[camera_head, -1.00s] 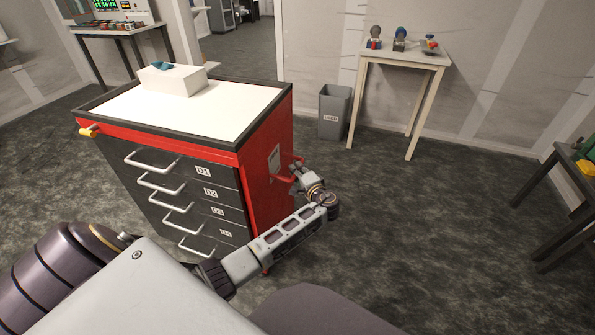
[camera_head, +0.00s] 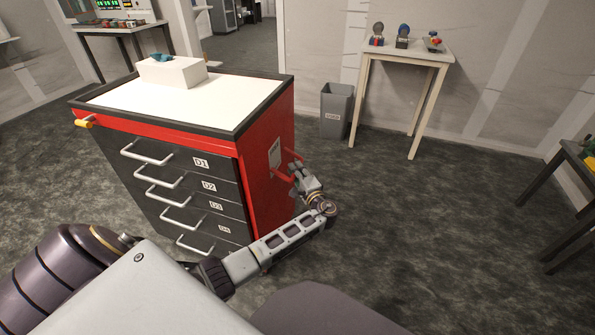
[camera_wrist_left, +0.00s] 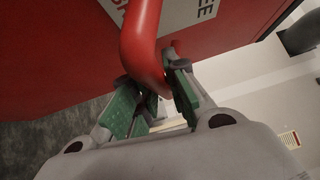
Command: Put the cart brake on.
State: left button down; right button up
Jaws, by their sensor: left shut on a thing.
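The cart (camera_head: 268,135) is a red cabinet with dark drawers and a white top, standing left of centre. A red bar handle (camera_head: 283,177) sticks out of its right side, under a pale label (camera_head: 274,154). My left gripper (camera_head: 294,176) is at this handle. In the left wrist view my left gripper (camera_wrist_left: 160,92) is shut on the red handle (camera_wrist_left: 143,45), its green-padded fingers on either side of the bar. A yellow-ended piece (camera_head: 84,123) shows at the cart's front left corner; I cannot tell what it is. My right gripper is out of view.
A white box (camera_head: 172,73) with a blue item sits on the cart top. A grey bin (camera_head: 336,110) stands behind, beside a pale table (camera_head: 405,50) with small items. A dark table (camera_head: 570,185) is at the right edge. The floor right of the cart is clear.

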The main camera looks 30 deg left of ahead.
pick_arm(q)
jog(key=shift+f, duration=0.1)
jog(key=c, duration=1.4)
grip_release()
jog(key=shift+v, duration=6)
jog(key=shift+s+a, duration=0.1)
